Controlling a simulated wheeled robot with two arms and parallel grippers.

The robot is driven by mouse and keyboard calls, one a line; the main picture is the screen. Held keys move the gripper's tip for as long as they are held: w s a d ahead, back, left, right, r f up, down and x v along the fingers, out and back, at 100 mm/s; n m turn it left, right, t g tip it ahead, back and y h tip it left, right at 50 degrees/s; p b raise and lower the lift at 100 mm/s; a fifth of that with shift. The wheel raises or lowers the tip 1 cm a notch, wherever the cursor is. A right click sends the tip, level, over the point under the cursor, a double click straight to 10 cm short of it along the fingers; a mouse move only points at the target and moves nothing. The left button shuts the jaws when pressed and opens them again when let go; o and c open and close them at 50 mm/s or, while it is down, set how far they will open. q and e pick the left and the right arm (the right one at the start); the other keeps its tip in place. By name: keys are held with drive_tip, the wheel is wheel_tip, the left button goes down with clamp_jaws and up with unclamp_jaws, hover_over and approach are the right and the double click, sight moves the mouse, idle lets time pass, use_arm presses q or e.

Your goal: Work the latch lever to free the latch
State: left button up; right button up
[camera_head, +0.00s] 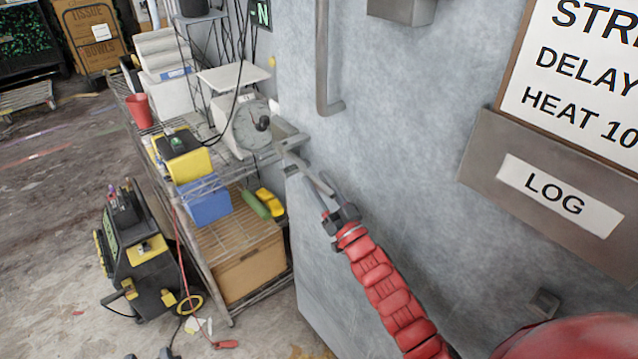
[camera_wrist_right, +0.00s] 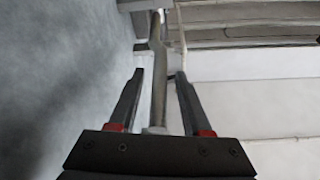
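The latch lever (camera_head: 308,174) is a grey metal bar that slants down from the latch bracket (camera_head: 286,138) at the edge of the grey freezer door (camera_head: 400,130). My right gripper (camera_head: 321,190) is at the lever's lower end. In the right wrist view the lever (camera_wrist_right: 158,75) runs lengthwise between the two dark fingers of the gripper (camera_wrist_right: 160,76). A gap shows on each side, so the fingers are open around the lever and not closed on it. How the latch sits inside the bracket is hidden. My left gripper is not in view.
A vertical grey handle (camera_head: 323,60) is fixed on the door above the gripper. A LOG holder (camera_head: 490,150) and a sign (camera_head: 590,70) are on the right. A wire shelf (camera_head: 222,243) with a scale (camera_head: 247,128) stands close left of the latch. A black cart (camera_head: 140,265) is lower left.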

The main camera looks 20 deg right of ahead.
clamp_jaws()
idle(1.2)
